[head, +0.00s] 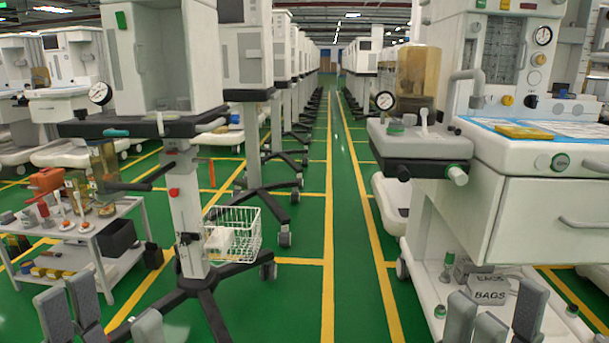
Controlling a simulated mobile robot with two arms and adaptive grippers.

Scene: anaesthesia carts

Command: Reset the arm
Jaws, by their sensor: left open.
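My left gripper (110,318) is at the bottom left edge of the head view. Its grey fingers point up and stand apart, open, with nothing between them. My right gripper (490,312) is at the bottom right, in front of the base of the right-hand cart. Its grey fingers also point up and look spread and empty. The lower parts of both grippers and both arms are cut off by the frame. No object is held.
A tool trolley (140,212) stands at the left, beside a wheeled stand with a wire basket (256,222). A large anaesthesia cart (515,210) with a drawer stands close at the right. The green aisle (309,285) between them is clear.

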